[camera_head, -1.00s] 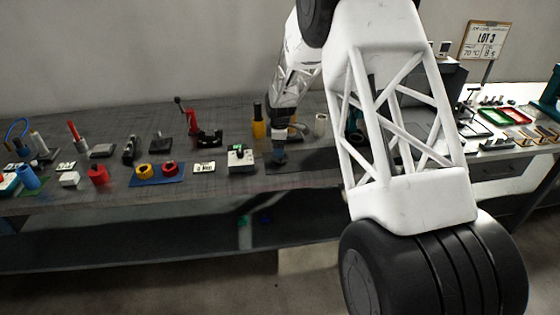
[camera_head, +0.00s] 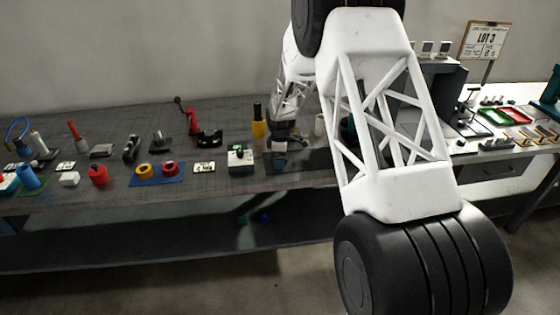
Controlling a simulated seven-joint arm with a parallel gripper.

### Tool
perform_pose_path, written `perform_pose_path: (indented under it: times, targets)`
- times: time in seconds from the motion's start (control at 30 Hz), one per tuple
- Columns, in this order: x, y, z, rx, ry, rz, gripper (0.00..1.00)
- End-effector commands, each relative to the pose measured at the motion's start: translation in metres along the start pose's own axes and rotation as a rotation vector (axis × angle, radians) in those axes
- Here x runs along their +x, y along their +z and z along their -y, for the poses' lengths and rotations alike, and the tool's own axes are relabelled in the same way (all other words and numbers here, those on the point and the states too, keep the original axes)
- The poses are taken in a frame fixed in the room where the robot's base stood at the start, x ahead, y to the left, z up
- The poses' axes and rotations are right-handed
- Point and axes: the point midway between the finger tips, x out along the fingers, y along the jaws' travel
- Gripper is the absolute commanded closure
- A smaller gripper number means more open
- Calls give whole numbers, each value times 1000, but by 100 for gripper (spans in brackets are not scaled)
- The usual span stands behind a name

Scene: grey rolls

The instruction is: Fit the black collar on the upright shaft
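My gripper (camera_head: 279,154) is small and dark in the head view, low over the grey bench, between a white-and-grey box and a pale upright cylinder (camera_head: 320,125). Its fingers blend with dark shapes around them, so I cannot tell whether they are open or hold anything. I cannot make out the black collar or the upright shaft for certain. Both may be hidden by my gripper or by my large white arm link, which covers the bench to the right.
The grey bench (camera_head: 230,187) carries several small items. A yellow-and-black upright item (camera_head: 258,121) stands just left of my gripper. The white-and-grey box (camera_head: 241,157) is close on the left. A blue mat (camera_head: 157,182) bears yellow and red rings. A white table stands right.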

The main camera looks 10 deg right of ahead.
Motion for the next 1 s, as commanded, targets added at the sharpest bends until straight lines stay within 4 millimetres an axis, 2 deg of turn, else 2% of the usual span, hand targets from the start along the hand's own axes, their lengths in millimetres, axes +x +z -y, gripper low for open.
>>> perform_pose_path:
  times: [0.5,0.9,1.0]
  targets:
    - [0,0,0,0,1,0,8]
    - [0,0,0,0,0,0,69]
    - [-1,0,0,0,1,0,72]
